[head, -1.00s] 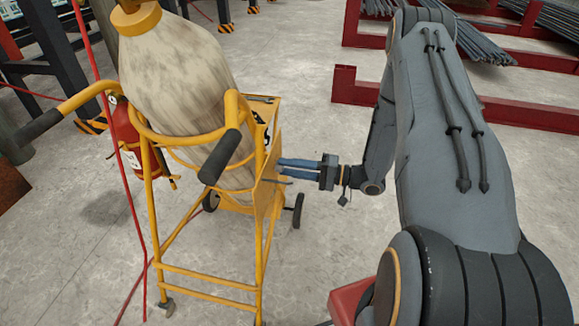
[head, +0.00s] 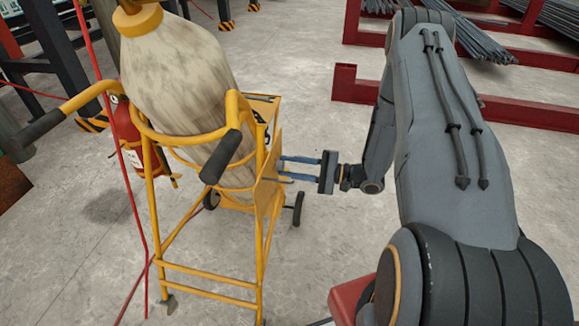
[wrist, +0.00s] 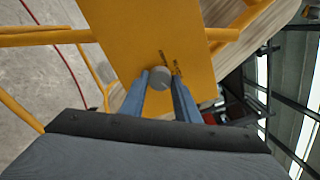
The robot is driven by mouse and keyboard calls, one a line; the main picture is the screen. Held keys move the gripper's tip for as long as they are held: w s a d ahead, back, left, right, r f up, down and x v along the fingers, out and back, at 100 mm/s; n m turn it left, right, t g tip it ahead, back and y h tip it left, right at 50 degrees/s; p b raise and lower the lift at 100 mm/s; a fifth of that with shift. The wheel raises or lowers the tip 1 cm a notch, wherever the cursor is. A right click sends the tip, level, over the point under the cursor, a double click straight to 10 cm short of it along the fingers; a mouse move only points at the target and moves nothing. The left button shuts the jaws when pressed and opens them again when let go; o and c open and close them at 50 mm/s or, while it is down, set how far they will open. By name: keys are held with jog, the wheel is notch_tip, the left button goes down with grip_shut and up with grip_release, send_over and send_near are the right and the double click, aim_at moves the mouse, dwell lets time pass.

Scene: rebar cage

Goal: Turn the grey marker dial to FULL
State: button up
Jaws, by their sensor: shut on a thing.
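The grey marker dial (wrist: 159,77) is a small round knob on a yellow panel (wrist: 128,35) of the cart, in the wrist view. Small dark lettering stands on the panel beside it, too small to read, so I cannot tell its setting. My gripper (wrist: 160,82) has its two blue fingers on either side of the dial, shut on it. In the head view my gripper (head: 281,167) reaches the cart's right side from the right; the dial is hidden there.
The yellow cart (head: 207,283) carries a large mottled gas cylinder (head: 177,75). A red extinguisher (head: 127,130) hangs at its left, near a red hose (head: 120,165). Red racks (head: 515,113) with rebar stand at the back right. Concrete floor is open between.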

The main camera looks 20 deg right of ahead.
dwell(0.5)
jog(key=o, duration=1)
jog(key=shift+o, duration=0.2)
jog(key=b+v, duration=0.1)
jog(key=v, duration=0.6)
jog(key=shift+s+d, duration=0.2)
jog(key=shift+d, duration=0.15)
